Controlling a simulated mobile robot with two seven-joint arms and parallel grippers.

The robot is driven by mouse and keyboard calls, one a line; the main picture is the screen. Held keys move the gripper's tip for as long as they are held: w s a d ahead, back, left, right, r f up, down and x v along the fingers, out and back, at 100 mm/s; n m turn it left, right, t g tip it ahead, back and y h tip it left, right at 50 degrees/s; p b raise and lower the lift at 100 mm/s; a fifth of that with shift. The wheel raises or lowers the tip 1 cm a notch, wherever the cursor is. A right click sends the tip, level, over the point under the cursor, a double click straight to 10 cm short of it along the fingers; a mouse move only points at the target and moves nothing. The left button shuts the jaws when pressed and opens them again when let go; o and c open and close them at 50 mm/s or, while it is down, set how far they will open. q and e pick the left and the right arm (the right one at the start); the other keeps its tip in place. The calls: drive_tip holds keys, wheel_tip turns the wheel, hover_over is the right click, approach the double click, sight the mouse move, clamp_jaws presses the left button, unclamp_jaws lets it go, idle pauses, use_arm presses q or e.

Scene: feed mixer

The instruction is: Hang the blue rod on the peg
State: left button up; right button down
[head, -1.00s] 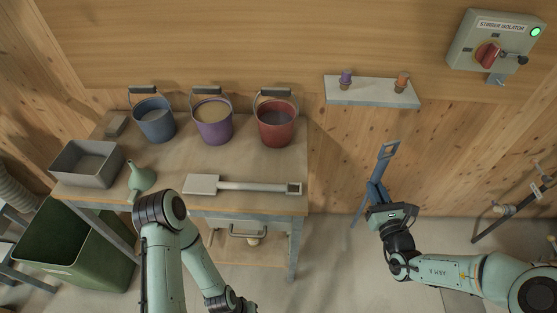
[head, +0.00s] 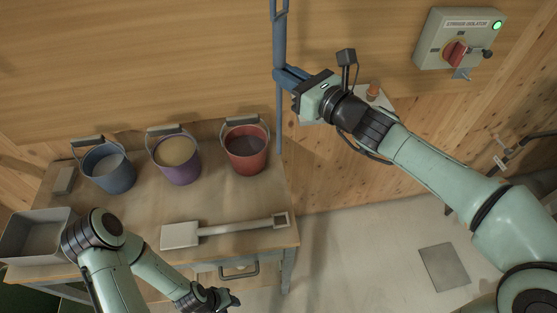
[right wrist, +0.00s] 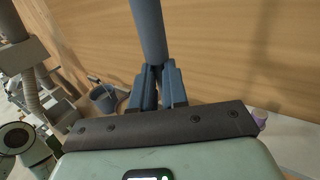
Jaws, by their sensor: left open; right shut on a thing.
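My right gripper (head: 284,77) is shut on the blue rod (head: 279,115), up in front of the wall above the right end of the bench. The rod is upright in the head view, with its slotted upper end cut off by the top edge. In the right wrist view the rod (right wrist: 148,30) runs up from between the fingers (right wrist: 156,88). A small metal bracket (head: 462,74) sticks out below the isolator box at the right; I cannot tell whether it is the peg. My left gripper (head: 228,299) is open and empty, low in front of the bench.
The bench (head: 130,217) holds a blue bucket (head: 109,175), a purple bucket (head: 178,168), a red bucket (head: 247,156), a grey tray (head: 40,222) and a scoop (head: 183,235). The isolator box (head: 436,40) is on the wall. My right arm mostly hides the small shelf (head: 384,100).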

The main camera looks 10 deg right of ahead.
drive_tip(key=f, duration=0.2)
drive_tip(key=f+b, duration=0.1)
drive_tip(key=f, duration=0.2)
drive_tip(key=s+f+b, duration=0.1)
drive_tip(key=f, duration=0.2)
drive_tip(key=shift+d+f, duration=0.1)
drive_tip(key=shift+f, duration=0.1)
hover_over(280, 136)
drive_tip(key=v, duration=0.2)
wheel_tip(280, 136, down, 5)
drive_tip(key=shift+s+d+b, duration=0.15)
drive_tip(key=shift+b, duration=0.15)
use_arm(q)
drive_tip(key=s+f, duration=0.5)
drive_tip(key=shift+g, duration=0.3)
use_arm(e)
drive_tip(key=shift+f, duration=2.5)
drive_tip(key=shift+f+b, duration=0.2)
drive_tip(key=shift+b, duration=0.2)
drive_tip(key=c, duration=1.1)
unclamp_jaws()
drive_tip(key=shift+c, duration=0.2)
use_arm(q)
drive_tip(key=shift+s+f, duration=0.1)
drive_tip(key=shift+s, duration=0.05)
